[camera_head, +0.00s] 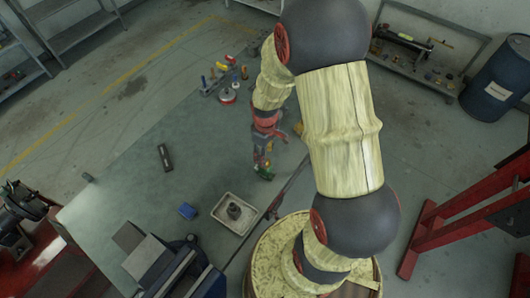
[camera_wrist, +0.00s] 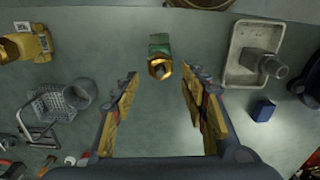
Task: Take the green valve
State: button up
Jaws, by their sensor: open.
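The green valve (camera_wrist: 159,44) lies on the grey bench top in the wrist view. It has a green body and a brass hexagonal end facing my gripper. In the head view a small green part of it (camera_head: 266,174) shows just below my gripper. My gripper (camera_wrist: 162,77) is open and empty, with one yellow-padded finger on each side in the picture. The brass end sits between the fingertips in the picture, a little beyond them. No contact shows. The gap in height between fingers and valve cannot be told.
A pale tray (camera_wrist: 234,50) holding a grey fitting stands right of the valve. A blue block (camera_wrist: 263,110) lies nearby. A yellow fitting (camera_wrist: 28,45) and a grey mesh basket (camera_wrist: 55,103) are at the left. A round barrel top (camera_head: 272,246) stands by the bench edge.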

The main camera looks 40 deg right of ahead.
aim_at(265, 169)
jog(key=shift+f+b, duration=1.75)
jog(key=shift+f, duration=0.95)
jog(key=shift+c, duration=1)
grip_shut()
